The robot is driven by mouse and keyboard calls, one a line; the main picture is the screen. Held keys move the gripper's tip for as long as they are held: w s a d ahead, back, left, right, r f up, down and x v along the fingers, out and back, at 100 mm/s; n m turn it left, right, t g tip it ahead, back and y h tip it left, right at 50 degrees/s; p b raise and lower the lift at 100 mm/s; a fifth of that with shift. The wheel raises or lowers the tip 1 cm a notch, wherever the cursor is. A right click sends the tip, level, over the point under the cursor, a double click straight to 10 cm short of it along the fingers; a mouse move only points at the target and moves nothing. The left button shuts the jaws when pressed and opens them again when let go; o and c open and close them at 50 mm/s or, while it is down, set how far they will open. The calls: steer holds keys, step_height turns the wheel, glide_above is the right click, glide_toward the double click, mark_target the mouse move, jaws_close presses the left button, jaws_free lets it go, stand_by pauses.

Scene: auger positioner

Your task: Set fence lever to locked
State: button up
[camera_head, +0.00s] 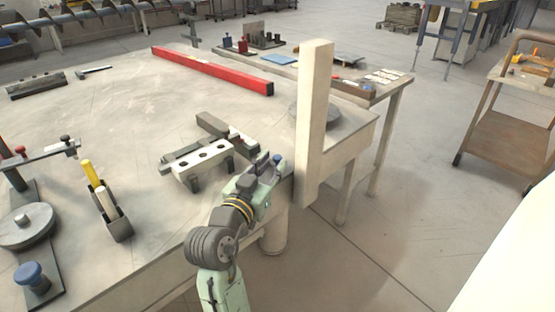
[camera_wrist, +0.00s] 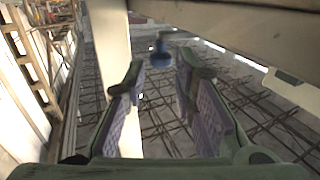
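My gripper (camera_head: 268,162) is at the near right edge of the table, beside the upright cream post. In the wrist view its two purple-padded fingers (camera_wrist: 162,85) are apart with nothing between them. A blue knob (camera_wrist: 161,55) shows beyond the gap between the fingertips, near a pale beam (camera_wrist: 235,28); it does not look touched. I cannot tell for sure whether this knob is the fence lever. A grey fixture with holes (camera_head: 207,158) lies on the table just left of my gripper. My arm hides part of the table edge.
The cream post (camera_head: 314,120) stands close right of my gripper. A red bar (camera_head: 210,70) lies along the table's far side. A holder with a yellow-handled tool (camera_head: 107,205) and a blue knob (camera_head: 29,273) are at the left. The table's middle (camera_head: 130,120) is clear.

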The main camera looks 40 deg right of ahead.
mark_target(276, 159)
steer(key=shift+x, duration=2)
steer(key=shift+c, duration=0.2)
jaws_close()
